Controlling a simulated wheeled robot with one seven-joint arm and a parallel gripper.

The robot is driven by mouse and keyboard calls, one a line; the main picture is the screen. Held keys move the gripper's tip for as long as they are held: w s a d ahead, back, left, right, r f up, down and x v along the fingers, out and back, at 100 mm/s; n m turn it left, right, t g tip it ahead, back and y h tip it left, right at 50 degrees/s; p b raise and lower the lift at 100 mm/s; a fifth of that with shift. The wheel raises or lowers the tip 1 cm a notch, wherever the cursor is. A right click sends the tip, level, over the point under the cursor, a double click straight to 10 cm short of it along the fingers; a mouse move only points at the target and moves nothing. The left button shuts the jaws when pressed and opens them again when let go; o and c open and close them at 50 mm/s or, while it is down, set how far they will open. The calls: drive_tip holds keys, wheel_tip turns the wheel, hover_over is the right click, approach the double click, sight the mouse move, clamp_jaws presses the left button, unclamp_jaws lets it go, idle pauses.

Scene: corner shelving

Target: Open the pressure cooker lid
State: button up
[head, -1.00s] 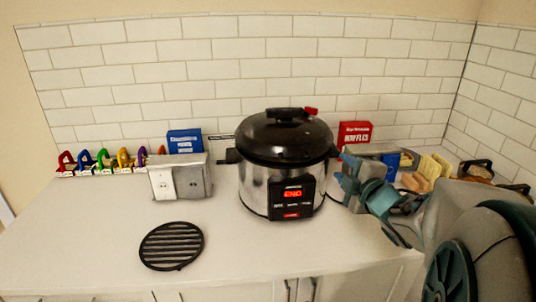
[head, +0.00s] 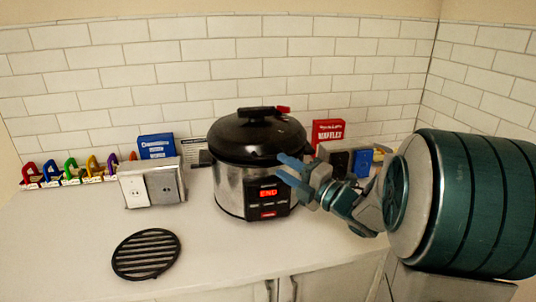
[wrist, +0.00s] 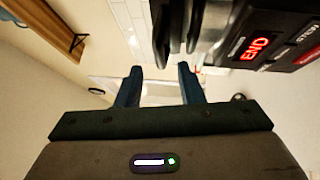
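The pressure cooker (head: 231,187) stands on the counter with a steel body and a front panel showing END in red. Its black domed lid (head: 240,135) is on, with a black handle (head: 257,112) on top and a small red piece (head: 283,109) at the handle's right. My gripper (head: 285,168) is in front of the cooker's right side, just below the lid's rim. In the wrist view my gripper (wrist: 158,76) has its two fingers apart with nothing between them. The cooker's panel (wrist: 270,45) fills the upper right there. I cannot tell whether a finger touches the cooker.
A round black trivet (head: 146,254) lies at the front left. A grey outlet box (head: 150,185), a blue box (head: 156,147) and several coloured clips (head: 75,172) stand left. A red waffle box (head: 328,132) stands behind right. The front middle counter is clear.

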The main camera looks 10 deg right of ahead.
sight(270, 158)
drive_tip(key=p+x, duration=0.1)
drive_tip(key=x, duration=0.5)
clamp_jaws()
drive_tip(key=shift+r, duration=0.15)
